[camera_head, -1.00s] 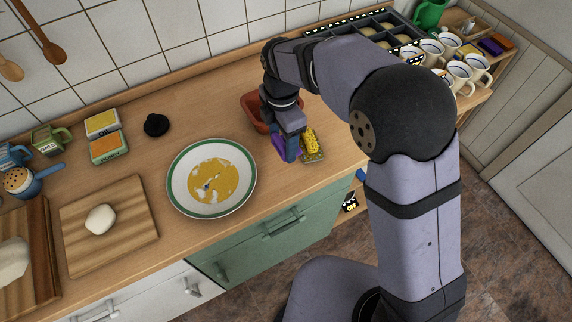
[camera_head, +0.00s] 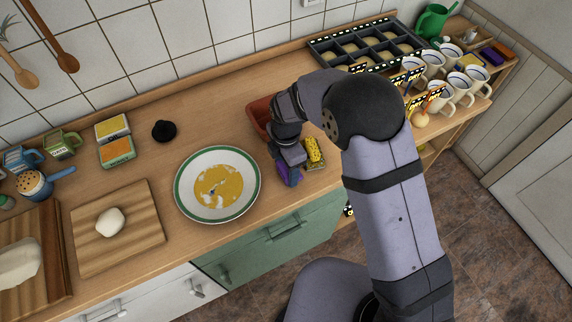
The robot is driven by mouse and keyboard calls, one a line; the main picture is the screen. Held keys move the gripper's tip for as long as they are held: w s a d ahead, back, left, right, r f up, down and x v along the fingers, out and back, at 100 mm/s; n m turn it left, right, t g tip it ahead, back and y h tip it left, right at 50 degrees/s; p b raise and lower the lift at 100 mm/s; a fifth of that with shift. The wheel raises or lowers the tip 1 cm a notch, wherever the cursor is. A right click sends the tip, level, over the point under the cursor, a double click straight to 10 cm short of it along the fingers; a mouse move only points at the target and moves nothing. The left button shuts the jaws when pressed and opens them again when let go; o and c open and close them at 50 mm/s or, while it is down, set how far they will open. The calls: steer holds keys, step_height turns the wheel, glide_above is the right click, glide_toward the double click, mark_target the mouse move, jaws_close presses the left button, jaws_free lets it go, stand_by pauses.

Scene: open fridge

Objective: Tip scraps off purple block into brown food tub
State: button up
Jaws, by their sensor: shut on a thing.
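The brown food tub (camera_head: 259,112) stands on the counter right of the plate, partly hidden by my arm. My gripper (camera_head: 290,180) points down just in front of the tub, near the counter's front edge. It is shut on the purple block (camera_head: 284,171), which shows only in part between and beside the fingers. Whether scraps lie on the block is too small to tell. The block is in front of the tub in the picture, not over its opening. I cannot tell whether it touches the counter.
A yellow sponge (camera_head: 314,150) in a small dish is right beside my gripper. A green-rimmed plate (camera_head: 180,190) with yellow food is to the left. Mugs (camera_head: 440,100) and a dark sectioned tray (camera_head: 322,57) are at the right and back.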

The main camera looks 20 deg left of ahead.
steer(key=shift+f, duration=0.2)
steer(key=shift+f, duration=0.2)
steer(key=o, duration=1.1)
steer(key=shift+c, duration=0.2)
steer(key=shift+b, duration=0.3)
